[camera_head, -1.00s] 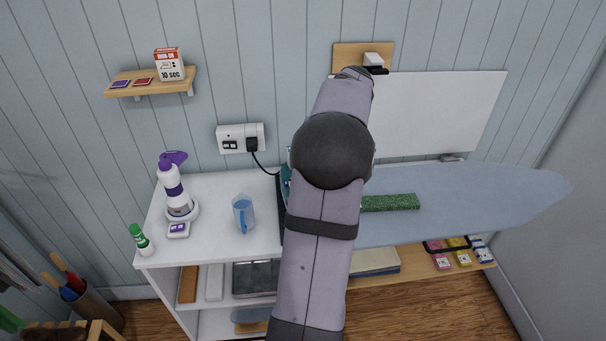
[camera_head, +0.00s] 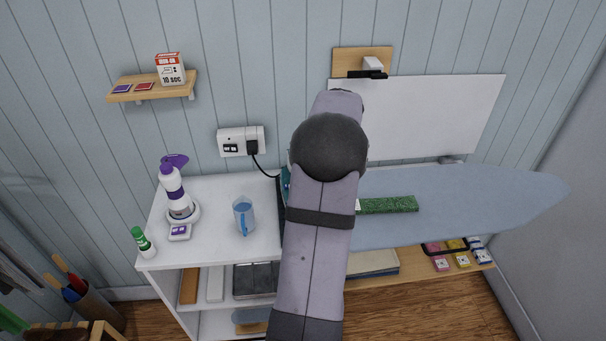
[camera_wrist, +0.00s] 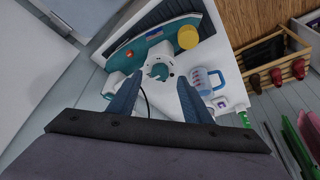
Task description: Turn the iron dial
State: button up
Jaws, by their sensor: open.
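A teal and white iron (camera_wrist: 150,37) lies on the white top in the wrist view. A white round part with a teal centre (camera_wrist: 160,68) is on its near side; I cannot tell for sure that it is the dial. A yellow round piece (camera_wrist: 188,37) sits by the iron's right end. My gripper (camera_wrist: 160,79) is open and empty. Its two dark fingers point towards the iron, either side of the white round part; contact cannot be told. In the head view only a teal sliver of the iron (camera_head: 285,184) shows beside my arm, which hides the rest.
A blue measuring cup (camera_head: 243,215) stands left of my arm, near the right finger in the wrist view. A purple-capped spray bottle (camera_head: 175,190) and green-capped bottle (camera_head: 143,242) stand farther left. The ironing board (camera_head: 470,195) extends right. A black cord runs from the wall socket (camera_head: 240,140).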

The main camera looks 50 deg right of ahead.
jog(key=shift+p+x, duration=0.35)
jog(key=shift+x, duration=1.05)
jog(key=c, duration=1.1)
